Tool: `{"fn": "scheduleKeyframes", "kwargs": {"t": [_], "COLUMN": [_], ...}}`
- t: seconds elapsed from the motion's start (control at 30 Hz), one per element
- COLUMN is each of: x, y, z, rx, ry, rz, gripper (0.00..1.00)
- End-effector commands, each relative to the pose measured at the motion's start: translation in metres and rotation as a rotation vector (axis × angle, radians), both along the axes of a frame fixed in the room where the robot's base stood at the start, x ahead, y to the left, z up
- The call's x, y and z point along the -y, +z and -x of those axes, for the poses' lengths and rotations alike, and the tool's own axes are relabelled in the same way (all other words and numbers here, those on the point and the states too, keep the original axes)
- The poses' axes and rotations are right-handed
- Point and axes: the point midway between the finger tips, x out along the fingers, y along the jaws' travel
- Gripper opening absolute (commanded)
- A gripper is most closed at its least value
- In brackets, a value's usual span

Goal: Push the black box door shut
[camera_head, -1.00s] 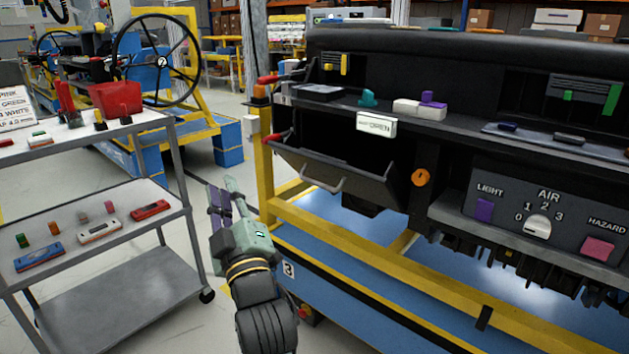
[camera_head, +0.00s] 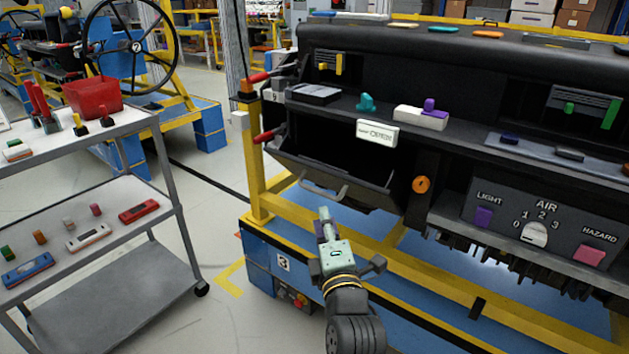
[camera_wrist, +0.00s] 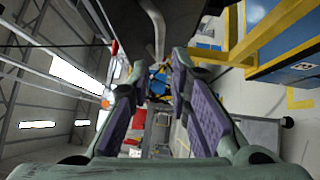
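The black box door (camera_head: 345,184) hangs open, tilted outward and down, below the dashboard shelf. It has a curved grey handle (camera_head: 325,190) along its front, and the dark box opening shows behind it. My gripper (camera_head: 325,213) is below and in front of the door, pointing up toward the handle. In the wrist view, my gripper's two purple-padded fingers (camera_wrist: 157,72) stand apart with nothing between them. The door's dark underside (camera_wrist: 185,18) and the handle (camera_wrist: 153,25) show just beyond the fingertips. I cannot tell whether the fingertips touch the door.
A yellow frame rail (camera_head: 420,262) runs beneath the dashboard, close to my gripper. An orange round knob (camera_head: 421,184) sits right of the door. A grey cart (camera_head: 165,185) with small parts stands at the left. Floor between cart and frame is clear.

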Motion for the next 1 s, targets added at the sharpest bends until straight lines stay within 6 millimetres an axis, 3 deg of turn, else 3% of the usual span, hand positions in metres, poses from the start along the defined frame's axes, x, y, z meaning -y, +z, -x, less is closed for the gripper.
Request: {"fn": "scheduleKeyframes", "kwargs": {"t": [0.53,0.73,1.0], "x": [-0.016,-0.018,-0.018], "y": [0.01,0.01,0.009], "z": [-0.089,-0.102,-0.103], "rx": [0.001,0.001,0.001], "ry": [0.002,0.002,0.001], "rz": [0.0,-0.001,-0.001], "gripper": [0.18,0.18,0.18]}}
